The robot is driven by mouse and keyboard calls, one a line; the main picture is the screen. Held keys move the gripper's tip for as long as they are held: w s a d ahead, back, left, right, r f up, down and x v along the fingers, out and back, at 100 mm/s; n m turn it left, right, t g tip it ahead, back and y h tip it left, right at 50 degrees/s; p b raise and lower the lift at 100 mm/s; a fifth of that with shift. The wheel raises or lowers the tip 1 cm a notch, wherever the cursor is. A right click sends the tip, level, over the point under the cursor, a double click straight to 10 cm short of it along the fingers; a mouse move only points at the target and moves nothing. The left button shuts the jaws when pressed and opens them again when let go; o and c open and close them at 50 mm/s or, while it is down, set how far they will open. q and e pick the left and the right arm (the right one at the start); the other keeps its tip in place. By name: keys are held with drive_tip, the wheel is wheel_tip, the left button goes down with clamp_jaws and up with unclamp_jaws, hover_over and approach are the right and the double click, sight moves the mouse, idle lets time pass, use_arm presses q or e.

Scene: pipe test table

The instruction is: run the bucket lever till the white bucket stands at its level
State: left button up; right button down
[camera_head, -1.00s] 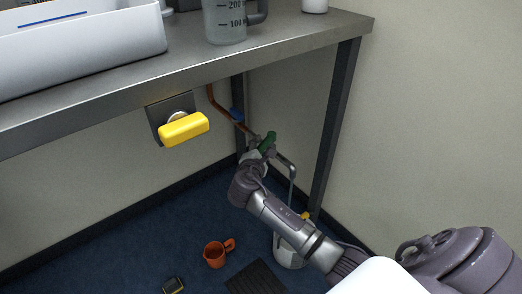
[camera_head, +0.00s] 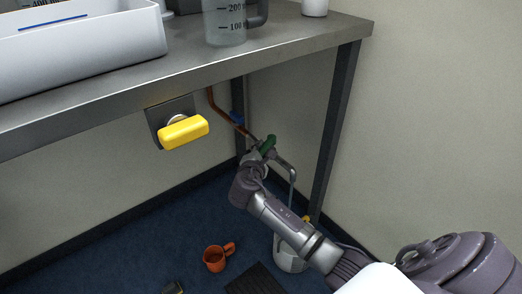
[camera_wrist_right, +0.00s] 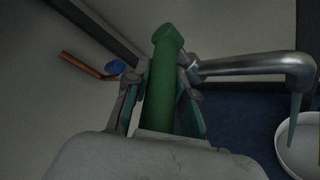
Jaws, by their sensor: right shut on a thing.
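The green bucket lever (camera_head: 268,146) sits on a pipe tap under the table. In the right wrist view the lever (camera_wrist_right: 163,75) stands between the two fingers. My right gripper (camera_head: 257,158) is shut on it. A metal spout (camera_wrist_right: 260,66) curves out from the tap to the right. A stream of water (camera_wrist_right: 294,130) falls from it; in the head view it shows as a thin line. The white bucket (camera_head: 288,260) stands on the floor below the spout, partly behind my right arm. Its rim (camera_wrist_right: 285,155) shows in the right wrist view. The water height inside is hidden. My left gripper is out of view.
A yellow handle (camera_head: 183,131) juts from a plate under the table edge (camera_head: 200,82). An orange mug (camera_head: 214,258) and a dark mat (camera_head: 256,281) are on the blue floor. A table leg (camera_head: 335,135) stands right of the tap. A jug (camera_head: 225,25) and white tray (camera_head: 80,45) are on top.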

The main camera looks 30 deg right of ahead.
drive_tip(key=m+g+h, duration=0.1)
drive_tip(key=w+m+g+h, duration=0.1)
drive_tip(key=m+g, duration=0.1)
drive_tip(key=w+m+g+h+b, duration=0.1)
drive_tip(key=g, duration=0.1)
drive_tip(key=shift+w+a+m, duration=0.1)
drive_tip(key=shift+a+m, duration=0.05)
drive_tip(key=shift+m, duration=0.15)
drive_tip(key=c, duration=0.9)
unclamp_jaws()
drive_tip(key=shift+c, duration=0.2)
drive_tip(key=v, duration=1.2)
drive_tip(key=shift+f, duration=0.2)
drive_tip(key=shift+w, duration=0.1)
